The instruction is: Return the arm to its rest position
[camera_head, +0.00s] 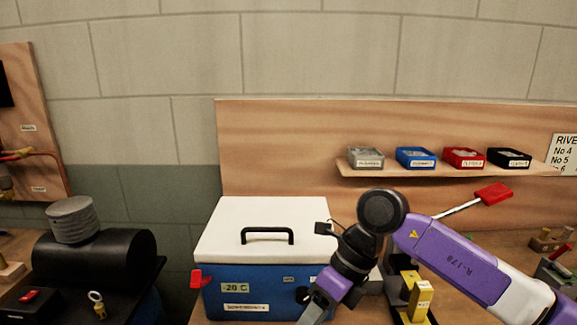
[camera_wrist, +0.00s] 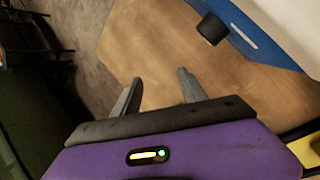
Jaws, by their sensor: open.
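My arm (camera_head: 452,258) is purple and black and reaches in from the lower right of the head view. Its wrist bends down in front of the right part of the blue cooler box. In the wrist view my gripper (camera_wrist: 158,88) is open, with two grey fingers spread apart and nothing between them. Bare wooden bench top (camera_wrist: 150,45) lies beyond the fingers. In the head view the fingertips are cut off by the bottom edge.
The blue cooler (camera_head: 215,303) with white lid and black handle is close behind my wrist. A yellow block (camera_head: 420,298) stands right of it. A shelf (camera_head: 450,172) carries several small bins. A red-ended tool (camera_head: 492,194) is behind my arm. A black cylinder (camera_head: 95,262) is at left.

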